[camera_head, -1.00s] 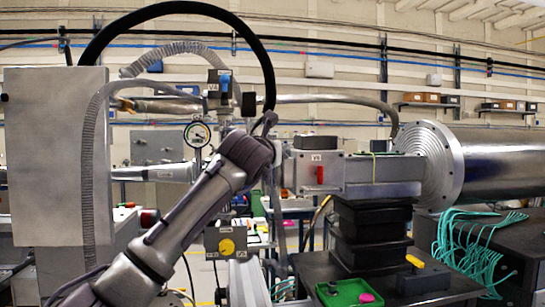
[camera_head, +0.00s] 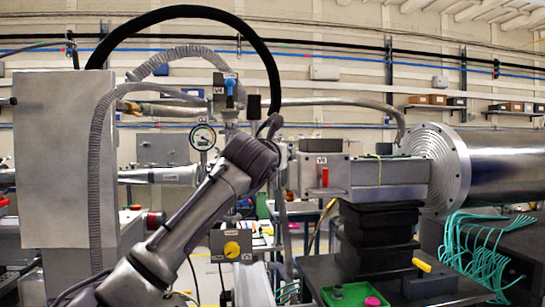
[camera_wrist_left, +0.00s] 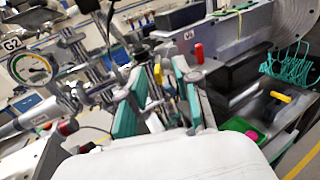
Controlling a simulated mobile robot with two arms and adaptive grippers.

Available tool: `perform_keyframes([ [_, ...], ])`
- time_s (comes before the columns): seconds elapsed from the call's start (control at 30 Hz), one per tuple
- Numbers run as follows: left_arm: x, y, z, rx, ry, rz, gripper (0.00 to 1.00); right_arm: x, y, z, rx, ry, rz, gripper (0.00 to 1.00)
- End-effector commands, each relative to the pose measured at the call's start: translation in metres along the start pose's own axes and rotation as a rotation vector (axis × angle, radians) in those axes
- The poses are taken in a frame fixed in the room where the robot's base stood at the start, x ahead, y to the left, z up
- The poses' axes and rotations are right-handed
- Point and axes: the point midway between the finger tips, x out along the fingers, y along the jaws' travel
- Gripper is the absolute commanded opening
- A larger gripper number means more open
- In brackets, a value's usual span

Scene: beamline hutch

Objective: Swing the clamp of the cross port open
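The cross port stands on the beam pipe between the round gauge (camera_head: 203,137) and the grey V6 valve (camera_head: 350,178). In the head view my left arm's wrist covers most of it, so the clamp cannot be made out there. In the left wrist view my left gripper (camera_wrist_left: 158,92) has its two teal finger pads apart, facing metal fittings of the pipe assembly. A small yellow part (camera_wrist_left: 157,74) shows between the pads; I cannot tell if it belongs to the clamp. Contact with the fittings cannot be told. My right gripper is not in view.
The V6 valve has a red handle (camera_head: 325,177), close to the right finger in the wrist view. A blue-handled valve (camera_head: 230,85) and hoses rise above the pipe. A grey box with a yellow knob (camera_head: 232,249) hangs below. A green tray (camera_head: 350,295) lies front right.

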Motion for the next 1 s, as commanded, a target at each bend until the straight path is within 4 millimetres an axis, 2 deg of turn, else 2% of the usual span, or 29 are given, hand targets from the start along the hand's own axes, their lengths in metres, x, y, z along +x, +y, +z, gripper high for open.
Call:
perform_keyframes([
  [0.17,-0.022,0.000,-0.001,0.002,-0.003,-0.001,0.32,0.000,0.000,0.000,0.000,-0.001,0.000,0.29],
  [0.6,-0.095,-0.001,-0.001,0.001,-0.002,-0.002,0.32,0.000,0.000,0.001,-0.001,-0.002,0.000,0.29],
  [0.8,-0.110,-0.001,-0.002,0.000,0.001,-0.001,0.32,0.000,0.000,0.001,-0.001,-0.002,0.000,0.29],
  [1.0,-0.112,-0.001,-0.002,0.000,0.001,-0.001,0.32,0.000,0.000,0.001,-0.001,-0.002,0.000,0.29],
])
